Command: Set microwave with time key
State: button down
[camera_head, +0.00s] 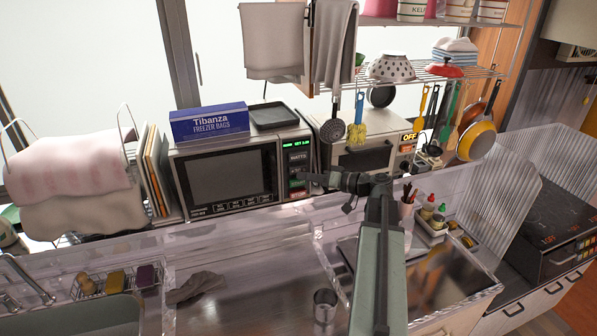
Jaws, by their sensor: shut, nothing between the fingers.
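The microwave (225,178) stands behind the clear counter screen, its dark door shut. Its control panel (297,168) is on the right side of its front, with a lit green display at the top, and its small text is hard to read. Several keys sit below the display; a labelled key and a red one show. My gripper (313,181) is shut and empty, pointing left at the lower right part of the panel. I cannot tell whether its tip touches a key. It hides part of the panel's right edge.
A freezer bag box (208,123) and a dark tray (273,115) lie on the microwave. A toaster oven (368,158) stands to its right. Utensils and pans hang above. The clear screen (230,232) runs in front, with a metal cup (325,305) on the counter.

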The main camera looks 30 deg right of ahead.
jog(key=s, duration=0.2)
jog(key=s+a, duration=0.1)
jog(key=s, duration=0.1)
jog(key=shift+s+a, duration=0.15)
jog(key=shift+s, duration=0.25)
dwell(0.9)
